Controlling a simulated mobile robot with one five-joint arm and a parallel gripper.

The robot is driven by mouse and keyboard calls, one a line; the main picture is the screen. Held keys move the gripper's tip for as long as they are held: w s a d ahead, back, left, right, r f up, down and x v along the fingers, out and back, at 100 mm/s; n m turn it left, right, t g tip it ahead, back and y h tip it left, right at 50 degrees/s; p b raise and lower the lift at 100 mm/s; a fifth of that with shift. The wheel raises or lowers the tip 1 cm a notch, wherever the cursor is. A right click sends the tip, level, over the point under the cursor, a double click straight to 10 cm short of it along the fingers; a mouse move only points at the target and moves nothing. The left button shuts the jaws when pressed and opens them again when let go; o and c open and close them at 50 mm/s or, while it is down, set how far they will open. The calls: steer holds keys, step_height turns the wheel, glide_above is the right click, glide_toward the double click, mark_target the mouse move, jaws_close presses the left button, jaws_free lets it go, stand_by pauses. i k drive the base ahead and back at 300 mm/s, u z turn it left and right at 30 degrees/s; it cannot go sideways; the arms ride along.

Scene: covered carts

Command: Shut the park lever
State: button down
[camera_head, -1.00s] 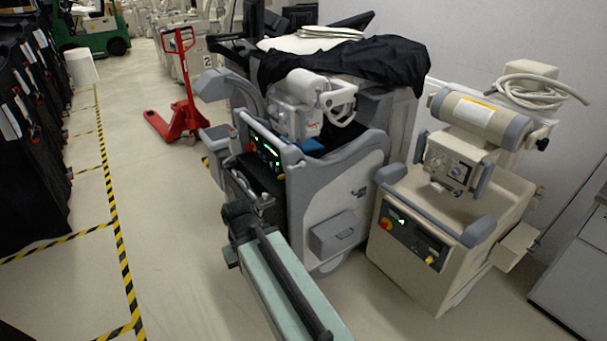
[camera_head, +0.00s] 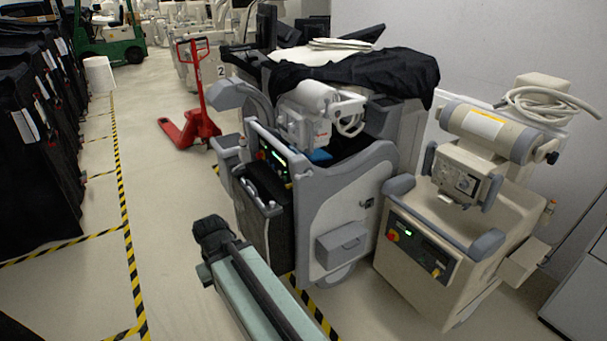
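No part is clearly marked as the park lever. A small silver handle or latch (camera_head: 270,208) stands at the upper edge of a dark panel (camera_head: 262,232) on the left side of the large grey cart (camera_head: 345,215); I cannot tell whether it is the lever. My arm, a teal beam with a black bar, reaches up from the bottom edge. Its dark end (camera_head: 212,236) is left of and lower in the picture than the handle, with floor showing around it. My fingers cannot be made out, and nothing is seen held.
A beige cart (camera_head: 455,250) stands close on the right, near the wall. A black cover (camera_head: 350,72) lies over the grey cart. A red pallet jack (camera_head: 198,110) stands behind. Black-covered carts (camera_head: 35,150) line the left. Open floor with striped tape lies between.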

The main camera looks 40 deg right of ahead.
mark_target(310, 173)
steer(key=u, duration=0.05)
steer(key=i, duration=0.95)
steer(key=z, duration=0.05)
